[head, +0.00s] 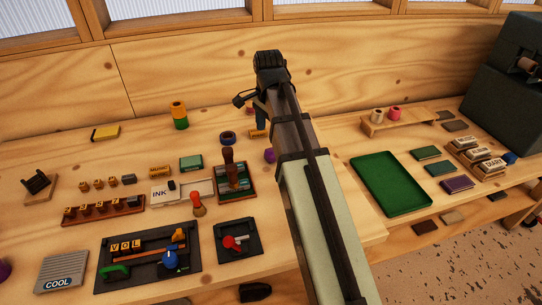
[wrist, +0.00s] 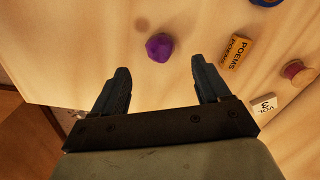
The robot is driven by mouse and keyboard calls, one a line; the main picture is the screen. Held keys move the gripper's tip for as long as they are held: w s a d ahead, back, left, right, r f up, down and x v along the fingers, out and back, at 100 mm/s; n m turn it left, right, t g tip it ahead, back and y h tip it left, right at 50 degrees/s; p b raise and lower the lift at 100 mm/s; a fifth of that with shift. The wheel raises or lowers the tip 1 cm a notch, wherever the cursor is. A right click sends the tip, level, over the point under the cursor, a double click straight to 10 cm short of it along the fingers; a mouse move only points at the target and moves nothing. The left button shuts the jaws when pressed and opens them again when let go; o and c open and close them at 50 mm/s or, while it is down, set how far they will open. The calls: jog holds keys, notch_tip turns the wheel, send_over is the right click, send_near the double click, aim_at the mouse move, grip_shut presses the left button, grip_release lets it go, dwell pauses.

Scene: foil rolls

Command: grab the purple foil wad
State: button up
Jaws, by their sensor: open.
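The purple foil wad (wrist: 159,47) is a small faceted lump on the wooden table in the wrist view. In the head view the arm reaches over the table, and the gripper's fingers (head: 259,108) are mostly hidden.
A green tray (head: 390,184) is right of my arm.

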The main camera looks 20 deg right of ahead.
aim_at(271, 151)
jog(key=shift+f, duration=2.1)
jog(key=shift+d+f, duration=0.15)
jog(key=shift+f, duration=1.15)
jog(key=shift+d+f, duration=0.15)
jog(key=shift+f, duration=1.1)
jog(key=c, duration=1.1)
jog(key=shift+o, duration=0.2)
